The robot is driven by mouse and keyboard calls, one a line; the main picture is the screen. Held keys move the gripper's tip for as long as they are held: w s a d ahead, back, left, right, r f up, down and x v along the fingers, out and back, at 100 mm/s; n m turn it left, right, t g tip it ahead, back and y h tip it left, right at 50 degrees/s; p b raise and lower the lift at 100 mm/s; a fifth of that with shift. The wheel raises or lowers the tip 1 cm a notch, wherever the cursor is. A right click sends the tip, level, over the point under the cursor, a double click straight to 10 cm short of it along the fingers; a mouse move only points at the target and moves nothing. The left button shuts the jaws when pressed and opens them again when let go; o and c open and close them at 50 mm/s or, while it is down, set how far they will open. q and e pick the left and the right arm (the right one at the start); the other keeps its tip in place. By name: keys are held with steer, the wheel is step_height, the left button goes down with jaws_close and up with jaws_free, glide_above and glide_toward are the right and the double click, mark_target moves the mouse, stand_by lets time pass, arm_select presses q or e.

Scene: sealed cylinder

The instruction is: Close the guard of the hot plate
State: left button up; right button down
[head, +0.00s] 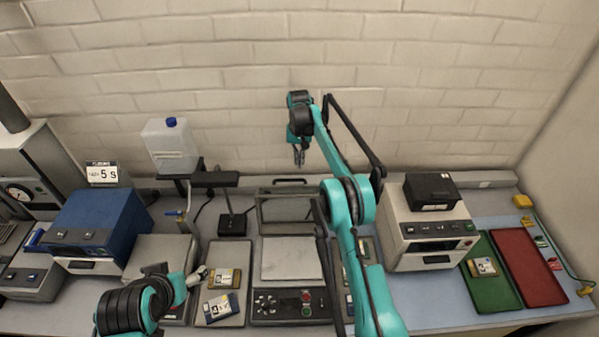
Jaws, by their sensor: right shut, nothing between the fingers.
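The hot plate (290,258) stands at the middle of the bench, with a pale square top and a front panel with a green and a red button. Its guard (285,212), a framed see-through panel, stands raised at the back of the plate, with a dark handle (289,182) above it. My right arm hides the right part of the guard. My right gripper (299,157) is shut and empty, pointing down above the guard and apart from it in the picture. My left gripper (201,274) is low at the left, beside the hot plate; its fingers are too unclear to read.
A blue device (92,225) and a stand with a white jug (170,145) are at the left. Small cards lie on a tray (213,253) left of the hot plate. A white device (430,230), a green tray (492,285) and a red tray (530,268) are at the right.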

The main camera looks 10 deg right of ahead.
steer(key=s, duration=0.1)
steer(key=s+f, duration=0.1)
steer(key=s+p, duration=0.1)
steer(key=shift+s+a+f, duration=0.25)
steer(key=shift+s+a, duration=0.15)
steer(key=shift+s+r, duration=0.1)
